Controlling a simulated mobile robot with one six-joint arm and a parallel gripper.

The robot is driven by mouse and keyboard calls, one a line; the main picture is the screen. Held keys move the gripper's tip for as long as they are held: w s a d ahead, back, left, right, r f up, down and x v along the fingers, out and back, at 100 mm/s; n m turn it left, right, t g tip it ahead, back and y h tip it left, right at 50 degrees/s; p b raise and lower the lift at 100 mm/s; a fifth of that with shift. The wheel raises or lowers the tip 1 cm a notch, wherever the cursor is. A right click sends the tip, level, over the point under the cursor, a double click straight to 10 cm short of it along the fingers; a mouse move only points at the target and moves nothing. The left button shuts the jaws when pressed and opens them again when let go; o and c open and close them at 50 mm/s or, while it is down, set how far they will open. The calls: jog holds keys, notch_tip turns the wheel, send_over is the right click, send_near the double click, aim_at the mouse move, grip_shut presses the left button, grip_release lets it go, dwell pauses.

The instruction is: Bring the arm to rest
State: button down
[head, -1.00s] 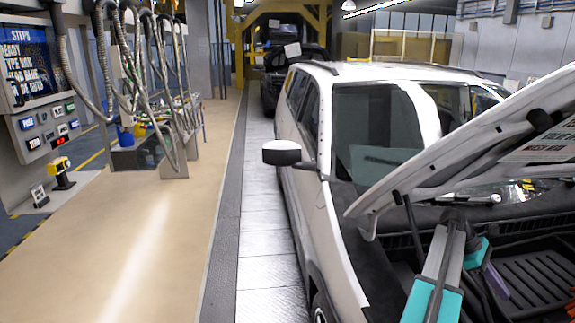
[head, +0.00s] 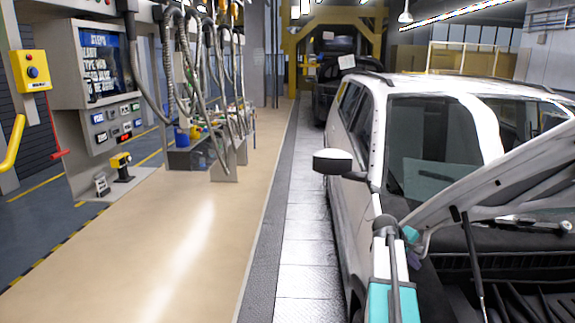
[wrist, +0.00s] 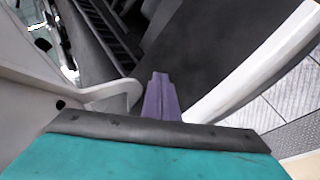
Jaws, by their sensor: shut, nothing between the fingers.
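My arm (head: 390,295), grey with teal covers, reaches up from the bottom of the head view, in front of the white car's near front corner. In the wrist view the purple fingers (wrist: 159,78) are together and empty. They point at a dark surface, with white car body panels (wrist: 255,62) on the right and at the left.
The white car (head: 365,130) stands on the metal floor track (head: 308,235) with its engine bay (head: 510,300) open. A hose stand (head: 225,165) and control panel (head: 112,125) with a screen are at left. The tan floor (head: 165,240) between is clear.

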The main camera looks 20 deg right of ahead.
jog(key=w+a+f+m+t+b, duration=0.15)
jog(key=w+a+t, duration=0.35)
jog(key=w+a, duration=1.25)
jog(key=a+f+y+b, duration=0.2)
jog(key=a+f+y, duration=0.1)
jog(key=a+f, duration=1)
jog(key=s+a+f+g+y+b, duration=0.1)
jog(key=s+a+f+g, duration=0.1)
jog(key=s+a+f, duration=0.55)
jog(key=s+a+f+g+y+b, duration=0.1)
jog(key=s+a+f, duration=0.25)
jog(key=f, duration=0.65)
jog(key=s+a+f+g+y+b, duration=0.1)
jog(key=s+a+f+g+b, duration=0.1)
jog(key=s+a+f, duration=0.5)
jog(key=s+a+f+g+y+b, duration=0.1)
jog(key=s+a+f, duration=0.3)
jog(key=s+f, duration=0.4)
jog(key=s+a+f+n+g+y+b, duration=0.1)
jog(key=s+a+f+g, duration=0.3)
jog(key=s, duration=1.2)
notch_tip(320, 180, down, 5)
jog(key=shift+a+r+b, duration=0.15)
jog(key=shift+a+b, duration=0.15)
jog(key=shift+b, duration=0.4)
